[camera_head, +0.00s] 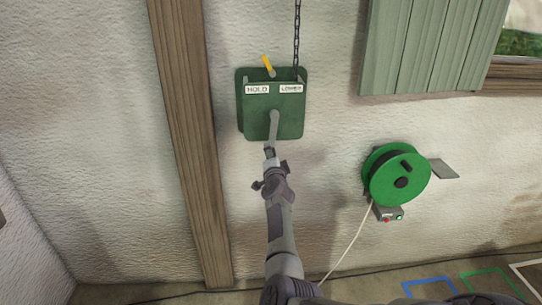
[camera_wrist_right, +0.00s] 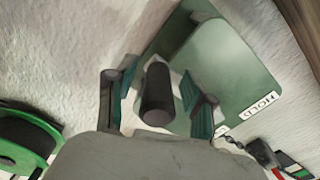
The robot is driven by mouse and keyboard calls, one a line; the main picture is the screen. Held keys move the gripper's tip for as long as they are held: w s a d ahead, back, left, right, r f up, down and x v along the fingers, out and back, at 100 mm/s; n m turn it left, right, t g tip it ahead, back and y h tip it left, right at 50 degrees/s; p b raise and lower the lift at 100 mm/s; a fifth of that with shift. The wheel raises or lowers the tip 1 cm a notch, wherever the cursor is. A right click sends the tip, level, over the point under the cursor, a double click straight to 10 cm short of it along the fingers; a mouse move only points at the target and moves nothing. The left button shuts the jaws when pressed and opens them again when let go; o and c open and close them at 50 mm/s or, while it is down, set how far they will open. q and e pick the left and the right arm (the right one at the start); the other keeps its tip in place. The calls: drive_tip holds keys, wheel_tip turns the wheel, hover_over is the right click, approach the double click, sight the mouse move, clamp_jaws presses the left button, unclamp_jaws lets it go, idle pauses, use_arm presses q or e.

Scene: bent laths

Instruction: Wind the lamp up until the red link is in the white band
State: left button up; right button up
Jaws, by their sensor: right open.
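The green winch box (camera_head: 288,124) hangs on the wall, with HOLD and LOWER labels and a yellow lever (camera_head: 267,64) leaning left, toward the HOLD side. A chain (camera_head: 297,35) runs up from it out of view. The grey crank (camera_head: 274,124) is on its front. My right gripper (camera_head: 269,152) is at the crank's lower end. In the right wrist view my right gripper (camera_wrist_right: 157,92) is open, its fingers either side of the dark crank handle (camera_wrist_right: 157,98), with gaps. The lamp is not in view.
A green cable reel (camera_head: 400,175) is on the wall to the right, with a white cable hanging down. A wooden post (camera_head: 190,130) stands left of the box. A green shutter (camera_head: 425,45) is at upper right. Coloured outlines mark the floor at lower right.

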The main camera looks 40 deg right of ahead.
drive_tip(key=shift+s, duration=0.2)
drive_tip(key=v, duration=0.7)
drive_tip(key=shift+a, duration=0.1)
idle(0.3)
